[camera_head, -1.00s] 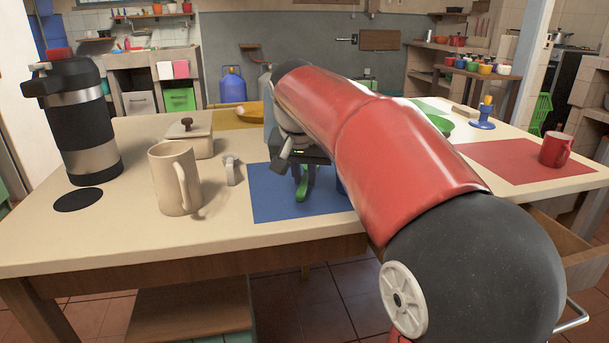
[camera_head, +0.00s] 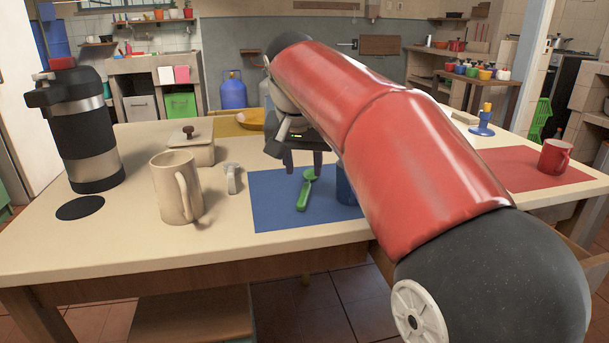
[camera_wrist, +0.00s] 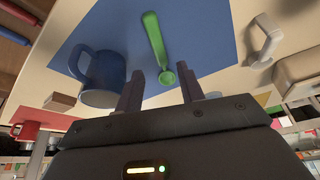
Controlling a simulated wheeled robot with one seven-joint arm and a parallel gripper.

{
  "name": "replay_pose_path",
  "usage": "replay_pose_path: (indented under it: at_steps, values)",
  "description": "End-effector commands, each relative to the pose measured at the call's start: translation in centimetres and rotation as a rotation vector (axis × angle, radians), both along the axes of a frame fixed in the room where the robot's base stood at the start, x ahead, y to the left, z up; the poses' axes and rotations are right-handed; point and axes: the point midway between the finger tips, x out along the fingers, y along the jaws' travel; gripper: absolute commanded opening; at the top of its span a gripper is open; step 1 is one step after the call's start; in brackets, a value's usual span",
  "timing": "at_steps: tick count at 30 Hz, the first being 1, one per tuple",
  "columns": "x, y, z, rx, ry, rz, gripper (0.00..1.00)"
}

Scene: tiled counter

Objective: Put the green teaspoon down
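The green teaspoon (camera_head: 305,190) lies on the blue mat (camera_head: 274,212), its handle toward the table's front edge. It also shows in the wrist view (camera_wrist: 155,42), with its bowl end nearest my gripper. My gripper (camera_head: 304,164) is above the far part of the mat, just beyond the spoon's bowl.
A blue mug (camera_wrist: 101,72) stands beside the spoon on the mat, partly behind my arm in the head view. A beige mug (camera_head: 176,190), a small pale handled object (camera_head: 232,178) and a lidded box (camera_head: 188,144) stand left of the mat. A red mug (camera_head: 555,157) is far right.

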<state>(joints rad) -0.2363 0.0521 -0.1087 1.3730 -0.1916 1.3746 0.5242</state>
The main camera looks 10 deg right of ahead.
Motion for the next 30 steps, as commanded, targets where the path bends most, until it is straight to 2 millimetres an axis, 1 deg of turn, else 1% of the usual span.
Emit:
replay_pose_path:
  at_steps: [1,3,7,12,19,20,23,26,27,29,30]
  values:
    - [-0.4,0.2,1.4,0.001,-0.003,0.001,0.38]
    - [-0.9,0.4,2.7,0.001,-0.003,0.001,0.38]
    - [-1.6,0.7,4.5,0.001,-0.003,0.001,0.38]
    - [-2.1,0.9,5.6,0.000,-0.001,0.000,0.38]
    - [-2.4,0.8,5.6,0.001,0.000,0.004,0.38]
    - [-2.6,0.7,5.5,0.001,0.001,0.008,0.38]
    - [-4.3,0.1,4.6,0.005,-0.003,0.041,0.38]
    - [-7.4,-0.8,2.6,0.012,-0.009,0.103,0.38]
    - [-8.9,-1.2,1.5,0.014,-0.016,0.134,0.38]
    - [-11.4,-1.7,-0.5,0.016,-0.026,0.179,0.38]
    - [-13.0,-1.8,-2.0,0.016,-0.033,0.210,0.38]
